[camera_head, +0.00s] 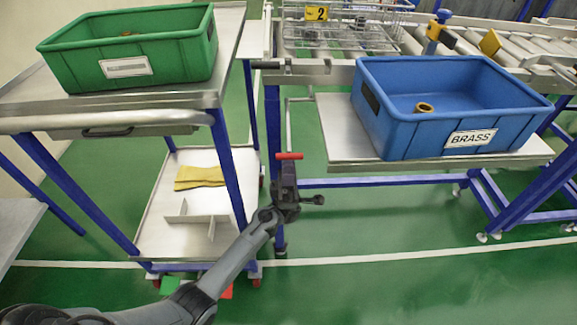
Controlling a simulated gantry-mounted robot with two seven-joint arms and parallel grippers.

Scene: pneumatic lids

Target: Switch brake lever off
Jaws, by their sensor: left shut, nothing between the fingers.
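My left gripper (288,172) is at the middle of the view, at the end of my arm coming in from the lower left. It is shut and holds nothing. A short red bar (289,156) shows right at its tip; I cannot tell whether it touches the fingers or what it belongs to. At the foot of the left trolley (143,222), a green pedal-like piece (170,284) and a red one (226,291) show on either side of my forearm, which hides the area between them. I cannot tell which of these is the brake lever. My right gripper is not in view.
A green bin (75,75) stands on the trolley's top. Yellow gloves (200,177) lie on its lower shelf. A blue bin labelled BRASS (400,135) stands on a metal shelf (345,135) by the roller conveyor (470,45). The green floor at lower right is clear.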

